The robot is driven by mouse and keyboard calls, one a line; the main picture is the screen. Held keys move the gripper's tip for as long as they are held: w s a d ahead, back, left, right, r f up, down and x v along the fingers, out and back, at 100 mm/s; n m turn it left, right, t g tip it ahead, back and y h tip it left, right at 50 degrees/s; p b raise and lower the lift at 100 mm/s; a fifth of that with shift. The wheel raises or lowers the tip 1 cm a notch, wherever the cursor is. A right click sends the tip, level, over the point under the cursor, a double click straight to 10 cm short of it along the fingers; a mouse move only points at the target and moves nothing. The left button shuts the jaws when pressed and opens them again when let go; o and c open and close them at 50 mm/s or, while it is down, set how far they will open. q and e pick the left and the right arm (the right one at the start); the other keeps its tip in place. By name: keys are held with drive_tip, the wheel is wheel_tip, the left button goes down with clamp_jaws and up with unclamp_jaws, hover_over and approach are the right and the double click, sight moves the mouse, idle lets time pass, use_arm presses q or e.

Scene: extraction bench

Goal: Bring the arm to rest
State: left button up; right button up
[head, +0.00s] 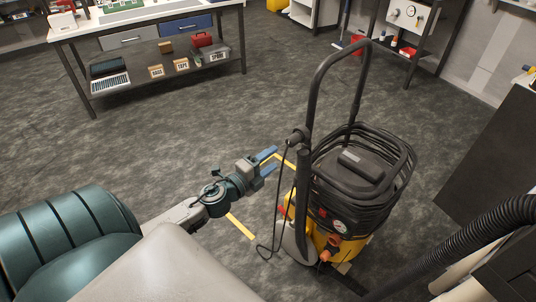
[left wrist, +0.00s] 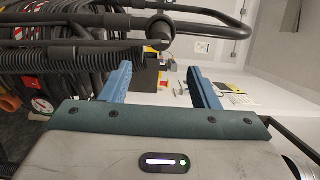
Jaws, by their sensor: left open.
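My left arm comes in from the lower left of the head view. Its left gripper (head: 271,161) has two blue fingers standing apart, with nothing between them. It is just left of a yellow and black vacuum cleaner (head: 329,245) with a tall dark handle and a coiled black hose. In the left wrist view the open blue fingers (left wrist: 160,78) show empty, with the vacuum's hose and handle behind and to the left. I cannot tell how wide the gap to the vacuum is. My right gripper is not in view.
Yellow floor tape (head: 241,226) marks the floor around the vacuum. A workbench (head: 150,12) with a lower shelf of boxes stands at the back left. A dark cabinet (head: 490,150) and a ribbed hose (head: 450,245) are at the right. Grey floor (head: 150,150) is clear between the bench and my arm.

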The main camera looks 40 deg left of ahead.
use_arm(q)
drive_tip(key=shift+s+d, duration=0.2)
drive_tip(key=shift+s, duration=0.05)
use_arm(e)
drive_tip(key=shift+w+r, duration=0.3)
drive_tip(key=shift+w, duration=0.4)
